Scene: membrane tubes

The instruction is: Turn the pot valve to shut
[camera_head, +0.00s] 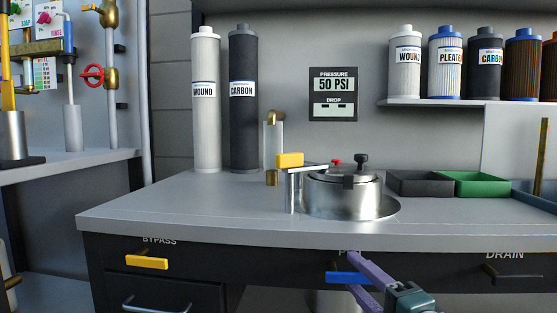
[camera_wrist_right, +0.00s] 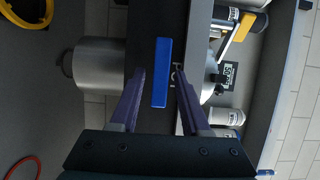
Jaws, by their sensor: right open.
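The pot valve's blue bar handle (camera_head: 340,278) lies roughly horizontal on the dark panel under the counter edge, below a label that starts with "P" and is partly hidden. My right gripper (camera_head: 353,271), with purple fingers, is open at the handle's right part. In the right wrist view the blue handle (camera_wrist_right: 161,72) lies lengthwise between the open fingers of the right gripper (camera_wrist_right: 160,72), with a gap on each side. I cannot tell whether a finger touches it. My left gripper is not in view.
A yellow bypass handle (camera_head: 147,262) is on the panel at left, and a dark drain handle (camera_head: 513,274) at right. A metal pot (camera_head: 342,201) is set in the counter (camera_head: 190,205). Black (camera_head: 419,186) and green (camera_head: 475,187) trays stand right of it.

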